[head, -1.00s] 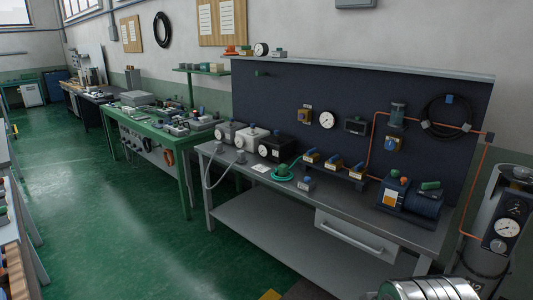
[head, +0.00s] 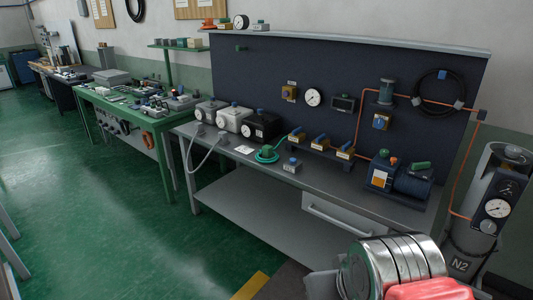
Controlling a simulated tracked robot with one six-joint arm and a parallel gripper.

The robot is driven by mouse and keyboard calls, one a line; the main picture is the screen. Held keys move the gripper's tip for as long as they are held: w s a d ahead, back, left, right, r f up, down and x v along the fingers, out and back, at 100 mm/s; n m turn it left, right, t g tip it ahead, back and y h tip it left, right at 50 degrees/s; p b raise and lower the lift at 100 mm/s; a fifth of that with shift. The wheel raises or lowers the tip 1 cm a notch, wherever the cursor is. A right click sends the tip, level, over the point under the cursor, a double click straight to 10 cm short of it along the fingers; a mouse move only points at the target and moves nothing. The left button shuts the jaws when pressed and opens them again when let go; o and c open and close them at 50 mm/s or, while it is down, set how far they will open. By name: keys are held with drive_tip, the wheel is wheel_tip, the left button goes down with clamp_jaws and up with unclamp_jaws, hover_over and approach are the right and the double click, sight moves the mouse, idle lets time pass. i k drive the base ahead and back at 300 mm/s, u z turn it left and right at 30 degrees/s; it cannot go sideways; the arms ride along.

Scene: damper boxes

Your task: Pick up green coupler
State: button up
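A green fitting (head: 266,151) sits in a coil of green hose on the grey workbench (head: 233,170), in front of the dark back panel. It may be the green coupler, but it is too small to tell. Another green piece (head: 420,166) lies on top of the dark blue motor unit (head: 412,186) at the bench's right end. A small green piece (head: 240,48) is on the upper left of the panel. My gripper's fingers do not show, and nothing is seen held.
White and black gauge boxes (head: 262,127) stand left of the hose coil. Yellow-and-blue valves (head: 320,141) stand right of it, a small blue-topped box (head: 292,165) in front. An N2 cylinder (head: 492,215) is at far right. The green floor (head: 110,230) at left is clear.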

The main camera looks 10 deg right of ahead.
sight(268, 149)
drive_tip(key=u, duration=0.25)
drive_tip(key=i, duration=1.45)
drive_tip(key=u, duration=0.35)
drive_tip(key=i, duration=1.45)
